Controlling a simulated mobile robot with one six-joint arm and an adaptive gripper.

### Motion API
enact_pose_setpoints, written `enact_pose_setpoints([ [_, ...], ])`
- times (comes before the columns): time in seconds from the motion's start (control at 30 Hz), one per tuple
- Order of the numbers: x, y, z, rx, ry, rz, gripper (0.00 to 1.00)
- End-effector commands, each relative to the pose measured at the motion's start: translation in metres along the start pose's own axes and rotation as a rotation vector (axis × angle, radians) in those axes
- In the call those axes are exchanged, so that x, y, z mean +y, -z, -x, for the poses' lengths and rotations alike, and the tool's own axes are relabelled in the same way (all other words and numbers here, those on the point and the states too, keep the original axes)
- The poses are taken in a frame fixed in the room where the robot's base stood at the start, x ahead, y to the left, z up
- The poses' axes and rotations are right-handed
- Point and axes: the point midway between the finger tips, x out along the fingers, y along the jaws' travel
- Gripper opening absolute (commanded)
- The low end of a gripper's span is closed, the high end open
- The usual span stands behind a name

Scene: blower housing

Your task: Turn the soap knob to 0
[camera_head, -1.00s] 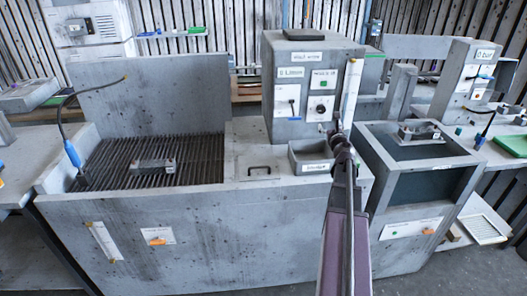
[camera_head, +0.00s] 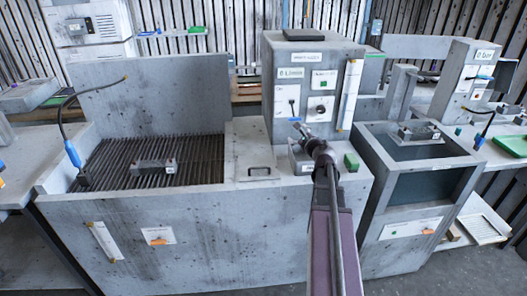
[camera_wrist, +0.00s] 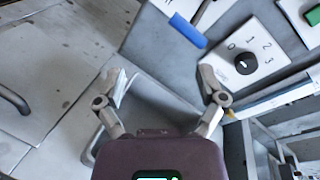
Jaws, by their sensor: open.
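The dial knob (camera_head: 320,109) is a black round knob on a white plate on the front of the grey control box. In the wrist view the knob (camera_wrist: 246,63) has marks 0, 1, 2 and 3 around it; its exact setting is hard to read. My gripper (camera_head: 303,127) is in front of the box's lower part, left of and below the knob in the head view. In the wrist view my gripper (camera_wrist: 164,82) has its fingers spread with nothing between them. The knob lies just right of the right finger, apart from it.
A plate with a black switch (camera_head: 292,103) is left of the knob. A blue piece (camera_wrist: 188,30) shows near it in the wrist view. A green block (camera_head: 351,162) lies on the counter. A metal block (camera_head: 153,166) rests on the grate. A handle (camera_wrist: 14,100) is at left.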

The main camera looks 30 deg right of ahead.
Motion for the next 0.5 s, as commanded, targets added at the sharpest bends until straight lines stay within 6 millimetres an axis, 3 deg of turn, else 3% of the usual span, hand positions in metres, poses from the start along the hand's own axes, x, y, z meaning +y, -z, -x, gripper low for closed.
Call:
enact_pose_setpoints([
  [0.5,0.067,-0.03,-0.002,-0.031,-0.191,0.265,0.89],
])
